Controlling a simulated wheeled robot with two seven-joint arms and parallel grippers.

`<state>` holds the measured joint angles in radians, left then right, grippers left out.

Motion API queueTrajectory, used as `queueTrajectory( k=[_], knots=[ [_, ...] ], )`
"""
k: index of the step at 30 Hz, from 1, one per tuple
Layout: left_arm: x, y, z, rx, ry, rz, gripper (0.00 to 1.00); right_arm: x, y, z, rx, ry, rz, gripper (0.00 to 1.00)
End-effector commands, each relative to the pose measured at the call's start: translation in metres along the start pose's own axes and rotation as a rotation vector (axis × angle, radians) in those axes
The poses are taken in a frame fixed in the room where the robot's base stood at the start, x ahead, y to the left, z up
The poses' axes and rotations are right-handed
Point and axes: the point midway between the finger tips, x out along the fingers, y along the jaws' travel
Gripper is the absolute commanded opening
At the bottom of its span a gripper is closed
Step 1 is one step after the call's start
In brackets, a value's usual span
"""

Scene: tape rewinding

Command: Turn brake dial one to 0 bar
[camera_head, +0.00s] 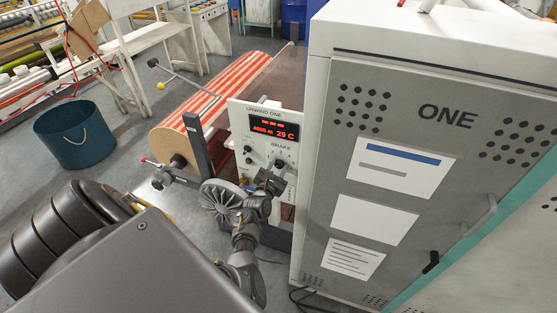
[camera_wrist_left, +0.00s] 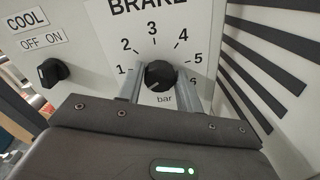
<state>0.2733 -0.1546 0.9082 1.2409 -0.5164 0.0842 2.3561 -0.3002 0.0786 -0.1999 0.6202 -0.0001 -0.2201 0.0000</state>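The unwind one panel (camera_head: 237,122) stands left of the cabinet marked ONE, and its red display reads 4650 m and 29 C. The black brake dial (camera_wrist_left: 159,76) sits on the panel below the BRAKE label. Its scale shows 1 to 6 bar; the 0 mark is hidden. The dial's pale mark points down and to the left, below the 1. My left gripper (camera_wrist_left: 160,82) has one finger on each side of the dial, close against it. In the head view my left gripper (camera_head: 268,181) is at the panel's lower part. My right gripper is out of view.
A black COOL off/on switch (camera_wrist_left: 53,71) is left of the dial. The large grey cabinet (camera_head: 390,120) stands close on the right. A striped roll (camera_head: 190,115) lies behind, and a blue bin (camera_head: 74,135) stands far left.

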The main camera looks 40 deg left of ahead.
Motion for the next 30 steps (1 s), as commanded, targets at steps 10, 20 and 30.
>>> queueTrajectory(
  k=[10, 20, 30],
  knots=[
    [0.0, 0.0, 0.0, 0.001, 0.0, 0.0, 0.56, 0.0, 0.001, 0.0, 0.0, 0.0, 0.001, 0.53],
    [-0.033, 0.002, 0.005, 0.001, 0.004, -0.002, 0.56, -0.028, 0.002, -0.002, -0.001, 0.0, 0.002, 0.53],
    [-0.094, 0.001, 0.003, 0.001, 0.002, -0.001, 0.56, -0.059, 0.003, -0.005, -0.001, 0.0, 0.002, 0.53]
  ],
)
